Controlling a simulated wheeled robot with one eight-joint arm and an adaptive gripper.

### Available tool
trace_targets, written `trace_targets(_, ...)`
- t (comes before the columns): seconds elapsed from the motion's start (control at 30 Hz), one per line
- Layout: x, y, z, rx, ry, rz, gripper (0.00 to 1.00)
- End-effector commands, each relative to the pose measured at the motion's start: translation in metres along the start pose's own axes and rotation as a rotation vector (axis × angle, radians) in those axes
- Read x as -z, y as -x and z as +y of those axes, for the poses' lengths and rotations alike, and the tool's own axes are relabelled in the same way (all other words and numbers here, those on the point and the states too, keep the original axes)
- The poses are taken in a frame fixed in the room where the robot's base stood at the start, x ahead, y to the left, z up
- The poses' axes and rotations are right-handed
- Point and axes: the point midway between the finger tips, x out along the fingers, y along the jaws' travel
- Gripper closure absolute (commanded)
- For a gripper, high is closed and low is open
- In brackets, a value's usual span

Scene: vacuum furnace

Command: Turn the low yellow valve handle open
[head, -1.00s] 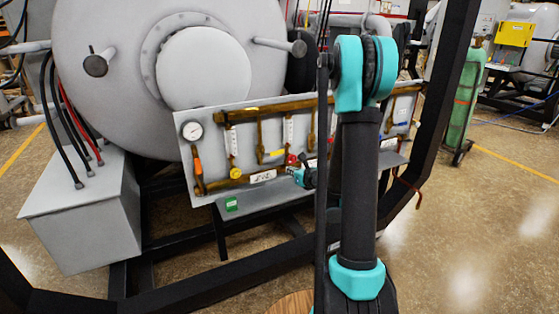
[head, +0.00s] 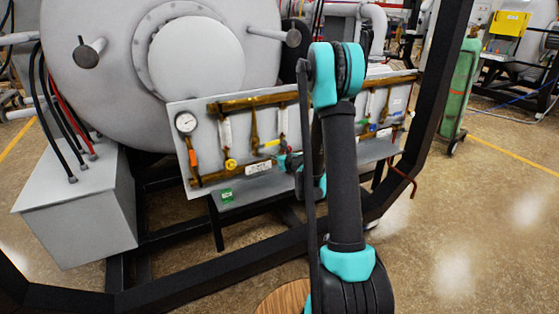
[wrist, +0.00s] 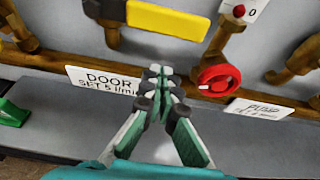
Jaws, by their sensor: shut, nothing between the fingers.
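A flat yellow lever handle (wrist: 170,20) lies roughly level across the pipework on the grey panel at the top of the wrist view. In the head view it is a small yellow bar (head: 272,143) just above my gripper. My gripper (wrist: 158,76) is shut and empty, its fingertips below the lever and apart from it in the picture. It also shows in the head view (head: 284,161), partly hidden by my arm. A round yellow knob (head: 231,165) sits on the lower pipe to the left.
A red round knob (wrist: 219,80) is close right of my fingertips. A DOOR label (wrist: 103,80) is to their left. A grey ledge (wrist: 60,115) runs below the panel, with a green block (wrist: 12,113) on it. A black frame bar (head: 200,262) crosses in front.

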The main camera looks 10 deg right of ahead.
Motion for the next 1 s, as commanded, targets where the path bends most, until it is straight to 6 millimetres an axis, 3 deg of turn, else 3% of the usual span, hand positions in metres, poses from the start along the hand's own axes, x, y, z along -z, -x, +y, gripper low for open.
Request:
trace_targets(0.4, -0.032, 0.014, 0.000, 0.000, 0.000, 0.000, 1.00)
trace_targets(1.0, -0.037, 0.012, -0.005, 0.008, 0.021, 0.000, 1.00)
